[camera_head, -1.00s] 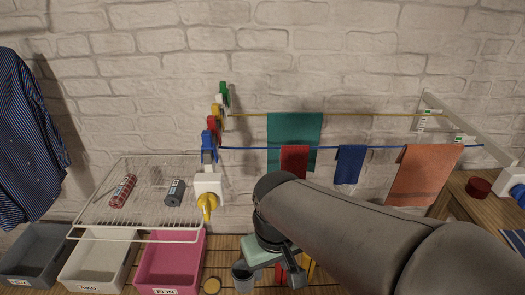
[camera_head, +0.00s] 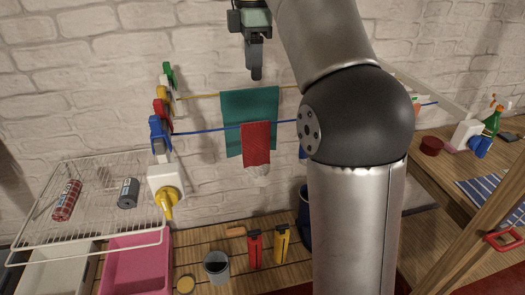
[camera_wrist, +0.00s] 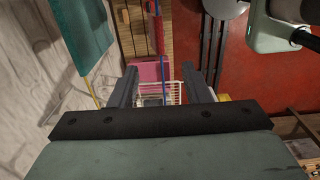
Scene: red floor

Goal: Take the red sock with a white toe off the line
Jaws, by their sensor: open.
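The red sock (camera_head: 256,143) hangs from the blue line (camera_head: 200,131), with its white toe (camera_head: 259,170) at the bottom. It hangs in front of a teal cloth (camera_head: 235,105), which also shows at the upper left of the wrist view (camera_wrist: 85,35). My gripper (camera_head: 256,72) is above the lines, over the teal cloth and higher than the sock. In the wrist view, my gripper (camera_wrist: 160,88) has its two fingers wide apart with nothing between them.
Colored clothespins (camera_head: 162,105) sit at the left end of the lines. A wire rack (camera_head: 95,195) holds two rolled items above a pink bin (camera_head: 137,262). A grey cup (camera_head: 216,265) and red and yellow bottles stand below. My arm hides the lines' right part.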

